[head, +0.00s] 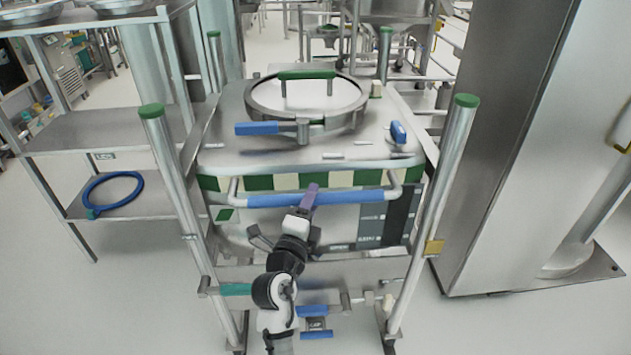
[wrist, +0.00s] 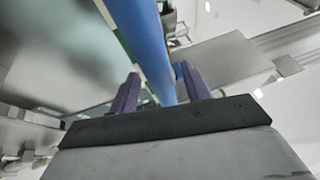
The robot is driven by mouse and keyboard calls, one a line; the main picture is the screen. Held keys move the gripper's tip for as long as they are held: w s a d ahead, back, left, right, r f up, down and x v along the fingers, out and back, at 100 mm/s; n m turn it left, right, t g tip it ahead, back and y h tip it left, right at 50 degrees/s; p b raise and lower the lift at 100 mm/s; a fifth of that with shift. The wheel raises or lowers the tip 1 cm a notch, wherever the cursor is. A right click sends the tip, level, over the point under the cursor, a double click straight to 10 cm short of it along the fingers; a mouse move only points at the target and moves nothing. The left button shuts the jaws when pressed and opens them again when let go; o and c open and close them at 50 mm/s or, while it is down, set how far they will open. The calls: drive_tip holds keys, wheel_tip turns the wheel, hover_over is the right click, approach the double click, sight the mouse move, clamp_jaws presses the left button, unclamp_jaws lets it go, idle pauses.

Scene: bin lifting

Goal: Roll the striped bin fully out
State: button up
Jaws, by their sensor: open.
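The striped bin (head: 290,178) is a steel container with a green and cream striped band, standing inside a frame of steel posts with green caps. A blue handle bar (head: 330,199) runs across its front, below the band. In the wrist view the blue bar (wrist: 145,45) passes between the two open purple fingers (wrist: 160,92). A gap shows beside the bar, so the fingers are not closed on it. A round lid (head: 305,100) with a green handle sits on top.
The front right post (head: 446,195) and front left post (head: 176,190) flank the bin. A lower crossbar with a teal grip (head: 236,289) and a blue pedal (head: 316,334) lie low in front. A steel shelf (head: 110,130) stands left, a tall steel cabinet (head: 530,130) right.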

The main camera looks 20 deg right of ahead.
drive_tip(key=p+x, duration=0.1)
drive_tip(key=x, duration=0.2)
drive_tip(key=shift+w+d, duration=0.1)
drive_tip(key=shift+w, duration=0.05)
clamp_jaws()
idle(0.3)
